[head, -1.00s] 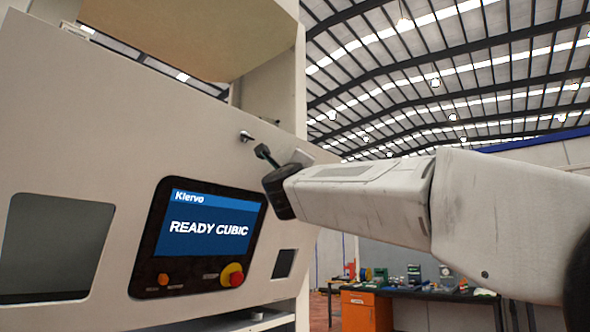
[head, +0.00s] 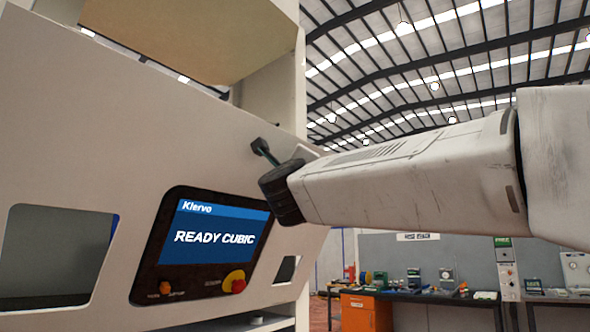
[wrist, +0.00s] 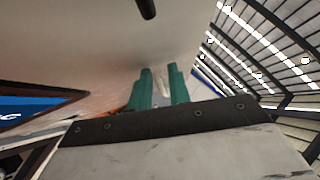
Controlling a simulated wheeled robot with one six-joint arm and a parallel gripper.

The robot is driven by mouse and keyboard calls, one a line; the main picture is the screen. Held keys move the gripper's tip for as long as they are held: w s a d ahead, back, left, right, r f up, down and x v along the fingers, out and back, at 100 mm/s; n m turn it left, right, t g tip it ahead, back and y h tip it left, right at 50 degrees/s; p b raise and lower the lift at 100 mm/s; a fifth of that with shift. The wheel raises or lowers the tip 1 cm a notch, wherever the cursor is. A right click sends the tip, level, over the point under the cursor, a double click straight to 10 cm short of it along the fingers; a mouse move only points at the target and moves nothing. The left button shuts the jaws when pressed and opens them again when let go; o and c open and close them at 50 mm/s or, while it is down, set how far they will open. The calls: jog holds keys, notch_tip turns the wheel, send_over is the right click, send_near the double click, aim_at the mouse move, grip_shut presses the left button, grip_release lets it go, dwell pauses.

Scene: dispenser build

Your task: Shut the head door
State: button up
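The white front panel (head: 190,120), which I take for the head door, slants across the left of the head view. It carries a screen (head: 218,232) reading "READY CUBIC". I cannot tell how far it stands open. My gripper (head: 264,150) is at its upper right, its tips close to the surface; contact is unclear. In the wrist view, the two green fingers (wrist: 159,80) stand apart with pale surface between them and nothing clearly gripped. A dark knob-like piece (wrist: 147,8) shows beyond the tips. The panel's metal fitting is hidden in the head view.
The pale cabinet (head: 285,85) of the machine rises behind the panel. A red stop button (head: 234,281) sits below the screen. A bench (head: 430,297) with an orange drawer unit (head: 366,311) stands far behind at right. Open air lies between.

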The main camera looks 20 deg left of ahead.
jog(key=shift+s+d+f, duration=0.1)
jog(key=shift+s+d, duration=0.25)
jog(key=shift+s, duration=0.45)
jog(key=shift+w+d, duration=0.1)
jog(key=shift+d, duration=0.05)
grip_shut()
jog(key=s+d+r+n+t+y, duration=0.1)
jog(key=s+d+r+n+y, duration=0.25)
jog(key=d+n, duration=0.45)
jog(key=s+d+r+n+t+y, duration=0.2)
jog(key=s+d+r+n, duration=0.15)
jog(key=d+n, duration=0.4)
jog(key=s+a+f+m+g+y, duration=0.25)
jog(key=m+g+y, duration=0.2)
jog(key=m, duration=0.75)
jog(key=s+a+f+m+g+y, duration=0.15)
jog(key=f+m+g+y, duration=0.35)
jog(key=m, duration=0.6)
jog(key=s+a+f+m+g+y, duration=0.25)
jog(key=m+g, duration=0.45)
jog(key=m, duration=0.5)
jog(key=x, duration=1.3)
jog(key=shift+r+h, duration=0.15)
jog(key=shift+h, duration=0.3)
